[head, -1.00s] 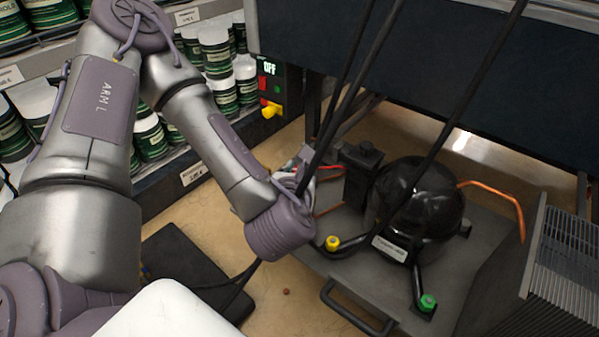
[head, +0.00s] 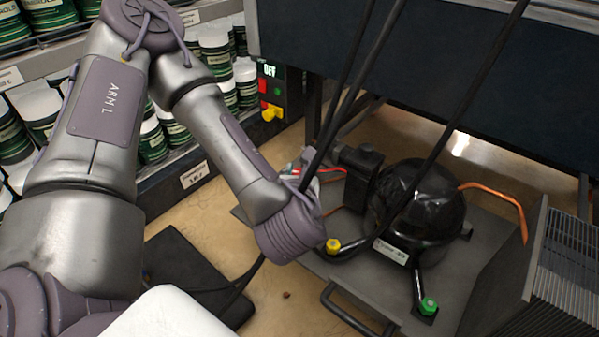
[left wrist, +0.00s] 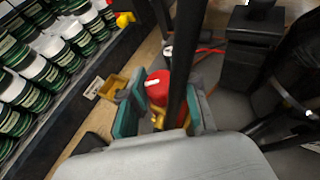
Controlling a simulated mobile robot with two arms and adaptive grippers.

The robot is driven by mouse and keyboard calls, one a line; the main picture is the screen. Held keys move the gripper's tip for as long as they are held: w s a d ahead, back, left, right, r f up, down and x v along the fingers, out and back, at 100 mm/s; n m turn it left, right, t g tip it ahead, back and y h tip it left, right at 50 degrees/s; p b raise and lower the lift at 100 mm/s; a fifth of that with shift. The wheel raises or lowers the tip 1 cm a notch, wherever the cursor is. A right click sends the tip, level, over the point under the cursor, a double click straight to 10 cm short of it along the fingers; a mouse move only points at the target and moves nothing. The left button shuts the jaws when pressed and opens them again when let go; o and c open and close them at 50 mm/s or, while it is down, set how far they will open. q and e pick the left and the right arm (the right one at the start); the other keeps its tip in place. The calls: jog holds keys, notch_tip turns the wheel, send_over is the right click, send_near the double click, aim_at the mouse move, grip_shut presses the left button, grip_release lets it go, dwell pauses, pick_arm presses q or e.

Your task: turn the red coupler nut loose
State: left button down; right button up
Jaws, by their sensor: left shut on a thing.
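The red coupler nut (left wrist: 157,87) shows in the left wrist view, with a white mark on its top and yellow-brass metal below it. My left gripper (left wrist: 162,108) has its teal-padded fingers on both sides of the nut and is shut on it. A black hose crosses in front of the nut and hides part of it and of the right finger. In the head view my left wrist (head: 290,228) is in front of the gripper and hides most of it and the nut. My right gripper is in neither view.
A black compressor (head: 418,197) stands on a grey plate (head: 480,255) right of my wrist, with yellow (head: 333,245) and green (head: 429,305) caps nearby. Black hoses hang across the workspace. Shelves of jars and a switch box (head: 270,95) reading OFF are behind left.

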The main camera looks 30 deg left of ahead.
aim_at(299, 171)
pick_arm(q)
jog(key=shift+r, duration=0.1)
dwell(0.7)
jog(key=c, duration=0.8)
grip_release()
jog(key=shift+c, duration=0.2)
notch_tip(299, 171, up, 10)
jog(key=shift+f, duration=0.1)
